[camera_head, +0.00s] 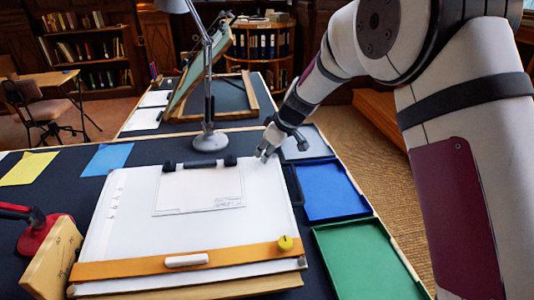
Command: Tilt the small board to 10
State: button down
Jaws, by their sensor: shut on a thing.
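A white drafting board (112,229) lies nearly flat in the foreground, its front edge resting over a wooden base. An orange strip (230,258) with a white handle and a yellow knob (285,243) runs along its front. A farther board (187,82) stands steeply tilted on a wooden frame (215,116). Which of the two counts as small is not marked. My gripper (265,154) reaches down from the right to the back right corner of the front board and is shut there on its edge. The exact contact is small and partly hidden by the fingers.
A drawing sheet (195,193) lies on the front board under a black bar (200,163). A grey lamp (209,140) stands behind it. Blue (332,190) and green (365,262) trays lie right. A red lamp base (43,236) and a wooden block (52,262) stand left.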

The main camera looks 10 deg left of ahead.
jog(key=c, duration=1.3)
grip_release()
jog(key=shift+r, duration=0.1)
jog(key=v, duration=1.1)
jog(key=shift+s+d+r, duration=0.15)
jog(key=shift+d+r, duration=0.1)
jog(key=shift+d, duration=0.05)
